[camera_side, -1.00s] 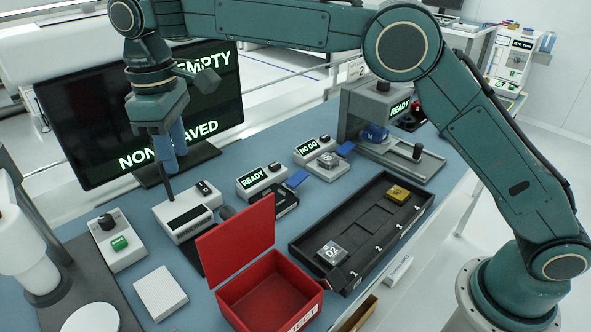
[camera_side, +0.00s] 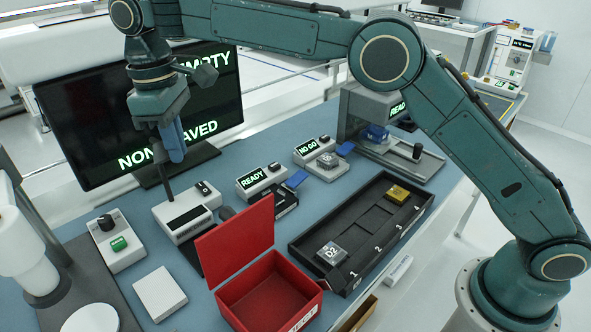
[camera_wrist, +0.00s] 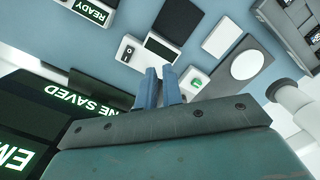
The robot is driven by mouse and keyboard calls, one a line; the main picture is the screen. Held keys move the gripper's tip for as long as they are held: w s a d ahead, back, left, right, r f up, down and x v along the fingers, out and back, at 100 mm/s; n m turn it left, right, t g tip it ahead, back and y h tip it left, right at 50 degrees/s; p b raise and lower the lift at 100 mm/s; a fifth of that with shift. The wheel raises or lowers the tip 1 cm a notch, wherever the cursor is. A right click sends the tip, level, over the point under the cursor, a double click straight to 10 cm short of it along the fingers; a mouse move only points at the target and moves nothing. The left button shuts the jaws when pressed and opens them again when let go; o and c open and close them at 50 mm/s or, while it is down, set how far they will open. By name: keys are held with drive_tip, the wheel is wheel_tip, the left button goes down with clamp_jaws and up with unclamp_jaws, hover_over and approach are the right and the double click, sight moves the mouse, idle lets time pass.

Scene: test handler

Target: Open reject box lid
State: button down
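The red reject box (camera_side: 270,295) stands at the front of the bench in the side view. Its red lid (camera_side: 236,238) stands up, tilted back at the rear left edge, so the box is open and its visible inside is empty. My gripper (camera_side: 174,152) hangs in front of the monitor, above and behind the box, well apart from the lid. In the wrist view its two blue fingers (camera_wrist: 160,73) show a narrow gap with nothing held between them. The reject box is not visible in the wrist view.
A black tray (camera_side: 300,247) with a D2 part and a gold part lies right of the box. Small instruments (camera_side: 187,215) stand behind the lid. The monitor (camera_side: 90,110) is close behind my gripper. A white block (camera_side: 160,294) lies left of the box.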

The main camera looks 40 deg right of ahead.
drive_tip(key=s+a+r+n+t+y, duration=0.1)
drive_tip(key=s+a+r+n+t, duration=0.1)
drive_tip(key=s+a+r, duration=0.4)
wheel_tip(320, 180, up, 2)
drive_tip(key=n+t+y, duration=0.1)
drive_tip(key=n+t, duration=0.1)
hover_over(236, 241)
drive_tip(key=w+a, duration=0.3)
drive_tip(key=s+d+f+n+t+y, duration=0.1)
drive_tip(key=s+d+n, duration=0.1)
drive_tip(key=s+d, duration=0.2)
drive_tip(key=s+d+f+n+t+y, duration=0.1)
drive_tip(key=s+d, duration=0.4)
drive_tip(key=s, duration=0.5)
drive_tip(key=shift+s+n+t+y, duration=0.3)
drive_tip(key=shift+n+y, duration=0.1)
drive_tip(key=shift+y, duration=0.1)
drive_tip(key=shift+f, duration=0.2)
drive_tip(key=shift+w+a+f, duration=0.65)
drive_tip(key=shift+w+f, duration=0.6)
drive_tip(key=shift+w, duration=0.2)
drive_tip(key=shift+w+a+f, duration=0.6)
drive_tip(key=shift+w+f, duration=0.65)
drive_tip(key=shift+w, duration=0.25)
drive_tip(key=shift+w+a+f, duration=0.65)
drive_tip(key=shift+w+f, duration=0.6)
drive_tip(key=shift+w, duration=0.2)
